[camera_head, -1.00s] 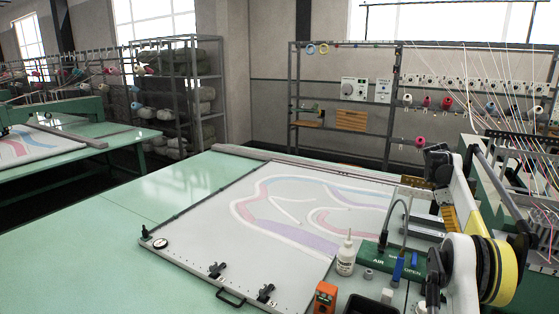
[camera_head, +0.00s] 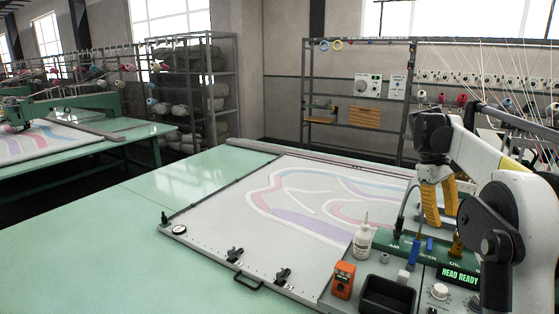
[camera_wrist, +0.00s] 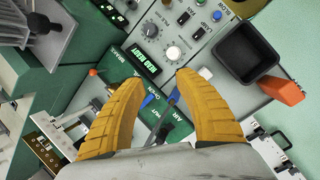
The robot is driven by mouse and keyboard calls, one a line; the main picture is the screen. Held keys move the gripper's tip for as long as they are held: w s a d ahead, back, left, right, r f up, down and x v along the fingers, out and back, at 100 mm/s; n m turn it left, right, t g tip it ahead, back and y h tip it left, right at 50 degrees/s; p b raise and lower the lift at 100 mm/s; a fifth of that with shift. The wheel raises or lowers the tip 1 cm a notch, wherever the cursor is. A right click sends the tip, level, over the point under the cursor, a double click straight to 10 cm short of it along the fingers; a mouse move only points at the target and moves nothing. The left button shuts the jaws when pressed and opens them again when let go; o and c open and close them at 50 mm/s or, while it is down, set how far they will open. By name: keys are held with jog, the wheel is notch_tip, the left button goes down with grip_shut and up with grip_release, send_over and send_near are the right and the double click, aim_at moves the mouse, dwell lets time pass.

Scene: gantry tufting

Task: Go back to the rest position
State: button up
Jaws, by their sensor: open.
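My gripper (camera_head: 438,203) hangs at the right in the head view, its yellow fingers pointing down above the green valve block (camera_head: 407,247). In the wrist view my gripper (camera_wrist: 150,82) shows two yellow fingers spread apart with nothing held between them. Below the gap lie the green block and a control panel (camera_wrist: 205,55). The panel's display (camera_head: 459,275) reads "HEAD READY". My white arm comes in from the right and hides part of the machine behind it.
A white bottle (camera_head: 362,241), an orange box (camera_head: 343,280) and a black tray (camera_head: 388,294) stand near the panel. A framed cloth (camera_head: 230,225) with coloured curves lies on the green table (camera_head: 110,240). The table's left part is clear.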

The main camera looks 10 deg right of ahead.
jog(key=s+a+f+m+t+b, duration=0.1)
jog(key=s+a+t+b, duration=0.15)
jog(key=s+a, duration=0.45)
jog(key=s+a+f+t+b, duration=0.1)
jog(key=s+a+t, duration=0.2)
jog(key=a, duration=0.8)
jog(key=s+a+f+m+t+y+b, duration=0.2)
jog(key=s+a+f+t+y+b, duration=0.1)
jog(key=s+a+f, duration=0.9)
notch_tip(320, 180, down, 2)
jog(key=shift+s+a+f+t+b, duration=0.1)
jog(key=shift+s+a+t+b, duration=0.25)
jog(key=shift+s, duration=0.8)
jog(key=shift+d, duration=0.15)
